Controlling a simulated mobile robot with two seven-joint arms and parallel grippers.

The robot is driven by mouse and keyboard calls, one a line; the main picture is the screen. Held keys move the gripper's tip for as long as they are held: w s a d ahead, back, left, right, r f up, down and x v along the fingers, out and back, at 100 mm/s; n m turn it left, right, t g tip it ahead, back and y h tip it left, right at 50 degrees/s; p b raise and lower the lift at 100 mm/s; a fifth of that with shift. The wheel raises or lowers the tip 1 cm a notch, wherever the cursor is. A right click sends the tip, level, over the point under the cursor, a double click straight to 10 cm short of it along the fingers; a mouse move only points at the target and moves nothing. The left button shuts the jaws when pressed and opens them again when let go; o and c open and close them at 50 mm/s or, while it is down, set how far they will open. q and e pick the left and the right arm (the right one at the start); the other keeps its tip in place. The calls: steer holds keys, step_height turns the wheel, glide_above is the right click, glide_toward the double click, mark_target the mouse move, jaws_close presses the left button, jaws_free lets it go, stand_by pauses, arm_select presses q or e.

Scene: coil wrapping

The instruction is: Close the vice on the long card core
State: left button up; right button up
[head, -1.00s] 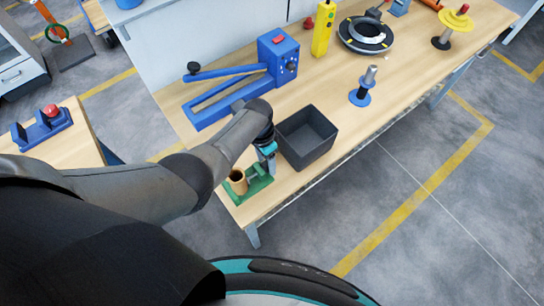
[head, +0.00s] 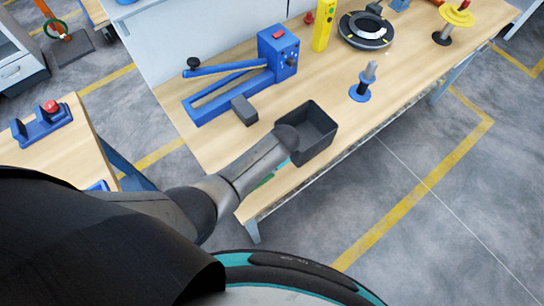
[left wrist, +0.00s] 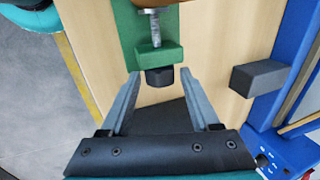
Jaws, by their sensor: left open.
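The green vice (left wrist: 172,55) lies at the top of the left wrist view, with a silver screw and a black knob (left wrist: 160,77) at its near end. A brown piece that looks like the card core (left wrist: 165,3) is cut off at the top edge. My left gripper (left wrist: 159,80) is open, its fingertips on either side of the knob; I cannot tell whether they touch it. In the head view my arm hides the core and most of the vice, leaving only a sliver of green (head: 265,182). My right gripper is not in view.
A dark open bin (head: 322,135) stands close beside my left arm. Behind are a grey block (head: 243,110), a blue lever tool (head: 278,55) and a blue spindle (head: 360,92). The bench's front edge is near the vice.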

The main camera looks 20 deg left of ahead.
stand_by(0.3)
arm_select(q)
steer(key=shift+s+d+f+t+y+b, duration=0.15)
steer(key=shift+s+f+t+y+b, duration=0.1)
steer(key=shift+t+y+b, duration=0.35)
steer(key=shift+d+f+t+y+b, duration=0.15)
steer(key=shift+t+y+b, duration=0.25)
steer(key=shift+y, duration=0.2)
steer(key=shift+r+y, duration=0.2)
steer(key=shift+y, duration=0.1)
